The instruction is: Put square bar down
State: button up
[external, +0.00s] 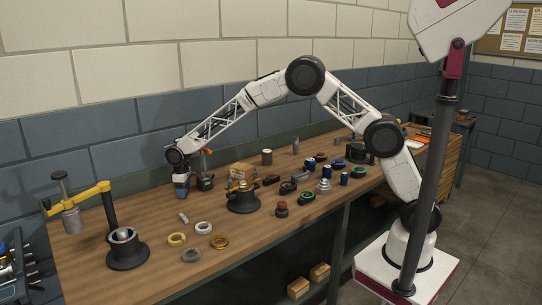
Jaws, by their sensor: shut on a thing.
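My gripper (182,192) points down over the back left part of the workbench, at the end of the outstretched arm. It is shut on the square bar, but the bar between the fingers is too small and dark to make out. A small pale grey piece (183,218) shows just below the gripper in the picture. It looks like it lies on the bench, apart from the fingers, and I cannot tell its exact shape.
A green tool with an orange top (205,182) stands close right of my gripper. Right of it are a cardboard box (243,171) and a dark round fixture (243,203). Several rings (203,228) lie in front. A yellow-armed press (90,193) stands left. Several small parts crowd the right.

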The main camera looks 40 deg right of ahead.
jog(key=shift+f, duration=0.1)
jog(key=o, duration=1)
notch_tip(320, 180, up, 12)
jog(key=shift+r, duration=0.1)
dwell(0.9)
